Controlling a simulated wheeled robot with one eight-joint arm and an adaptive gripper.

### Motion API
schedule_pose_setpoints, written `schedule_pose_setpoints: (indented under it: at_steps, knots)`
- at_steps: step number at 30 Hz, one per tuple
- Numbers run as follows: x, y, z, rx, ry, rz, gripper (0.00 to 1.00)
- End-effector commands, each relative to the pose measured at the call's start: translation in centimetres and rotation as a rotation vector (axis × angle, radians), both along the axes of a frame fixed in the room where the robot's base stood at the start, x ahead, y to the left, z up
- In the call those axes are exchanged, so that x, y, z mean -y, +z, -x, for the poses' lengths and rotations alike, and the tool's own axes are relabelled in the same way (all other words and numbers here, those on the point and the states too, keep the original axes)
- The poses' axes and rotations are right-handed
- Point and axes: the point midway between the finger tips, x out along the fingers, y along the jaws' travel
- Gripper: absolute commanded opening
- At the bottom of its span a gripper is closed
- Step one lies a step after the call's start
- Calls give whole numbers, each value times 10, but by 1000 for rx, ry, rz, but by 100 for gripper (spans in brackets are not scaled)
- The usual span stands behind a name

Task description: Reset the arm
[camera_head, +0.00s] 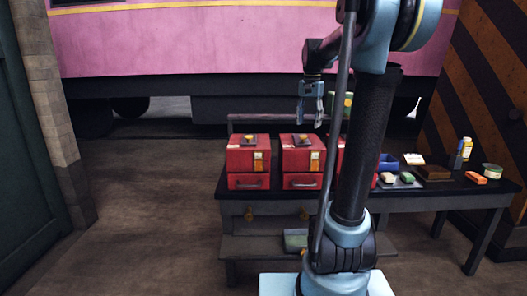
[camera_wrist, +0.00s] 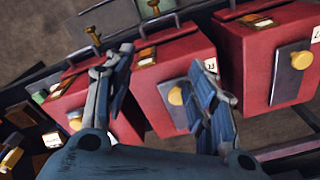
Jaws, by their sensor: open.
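My gripper (camera_head: 309,103) hangs folded down above the back of the workbench in the head view, above the red boxes. In the wrist view my gripper (camera_wrist: 165,88) has its two fingers spread apart with nothing held between them. Red boxes with drawers stand in a row on the bench: a left box (camera_head: 240,155), a middle box (camera_head: 295,155), and a third one (camera_head: 340,150) mostly hidden behind my arm. The wrist view looks down on the red boxes (camera_wrist: 180,45), which have brass knobs on dark plates.
The dark workbench (camera_head: 450,190) continues right, carrying a blue bin (camera_head: 389,161), a green block (camera_head: 407,177), an orange block (camera_head: 475,178), a round tin (camera_head: 492,170) and a yellow-white bottle (camera_head: 466,147). A pink rail carriage (camera_head: 190,40) stands behind. Floor at left (camera_head: 150,220) is clear.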

Motion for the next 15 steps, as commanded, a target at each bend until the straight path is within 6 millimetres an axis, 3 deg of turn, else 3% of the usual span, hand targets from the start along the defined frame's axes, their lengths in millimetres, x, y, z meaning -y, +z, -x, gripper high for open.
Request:
schedule_pose_setpoints:
  at_steps: [3, 15]
  knots:
    - [0, -15, 38, 14, 59, 4, 51]
    - [0, -81, 150, 62, 258, 22, 51]
